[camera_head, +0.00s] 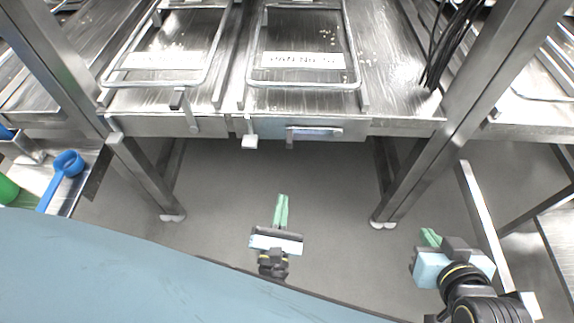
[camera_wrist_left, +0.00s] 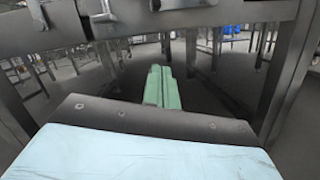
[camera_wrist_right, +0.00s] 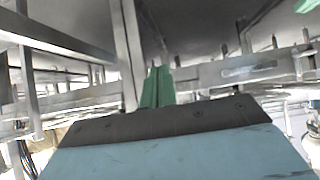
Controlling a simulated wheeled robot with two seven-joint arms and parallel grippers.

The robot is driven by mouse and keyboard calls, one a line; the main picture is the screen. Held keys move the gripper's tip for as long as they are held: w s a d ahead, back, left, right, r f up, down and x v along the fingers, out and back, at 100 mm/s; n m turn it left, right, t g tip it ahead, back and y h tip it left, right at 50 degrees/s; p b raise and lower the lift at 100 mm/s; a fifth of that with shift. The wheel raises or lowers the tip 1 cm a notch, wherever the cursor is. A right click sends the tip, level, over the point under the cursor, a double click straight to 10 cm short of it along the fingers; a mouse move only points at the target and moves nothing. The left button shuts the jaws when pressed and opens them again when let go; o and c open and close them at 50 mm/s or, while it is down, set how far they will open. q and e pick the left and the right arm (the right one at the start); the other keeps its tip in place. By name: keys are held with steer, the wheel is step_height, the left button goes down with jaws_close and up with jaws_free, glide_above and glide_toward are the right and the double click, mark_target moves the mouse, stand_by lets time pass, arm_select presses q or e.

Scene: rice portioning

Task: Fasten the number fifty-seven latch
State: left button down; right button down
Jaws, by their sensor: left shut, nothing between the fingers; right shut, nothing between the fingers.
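Two metal frames lie on the steel bench. The right frame (camera_head: 303,86) has a white label (camera_head: 303,61) reading roughly "PAN NO."; its number is too blurred to be sure of. The left frame's label (camera_head: 160,60) is unreadable. Small metal latch pieces hang at the bench front: one at left (camera_head: 190,118), one in the middle (camera_head: 249,140), and a bar-like one at right (camera_head: 315,131). I cannot tell which is number fifty-seven. My left gripper (camera_head: 281,208) is shut and empty, below and apart from the bench front. My right gripper (camera_head: 430,237) is shut and empty, lower right.
Steel posts (camera_head: 430,150) stand at both sides of the bench. Black cables (camera_head: 452,45) hang at upper right. A blue scoop (camera_head: 68,165) lies on a side shelf at left. The grey floor (camera_head: 330,190) between the posts is clear. A blue-grey surface fills the lower left.

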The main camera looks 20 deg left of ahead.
arm_select(q)
steer(key=shift+a+r+n+y, duration=0.15)
steer(key=shift+n+y, duration=0.1)
steer(key=shift+n, duration=0.35)
steer(key=shift+d+r+n+y, duration=0.15)
steer(key=shift+n+y, duration=0.1)
steer(key=shift+n, duration=0.35)
arm_select(e)
steer(key=shift+s+r, duration=0.15)
steer(key=shift+r, duration=0.85)
arm_select(q)
steer(key=shift+a, duration=0.1)
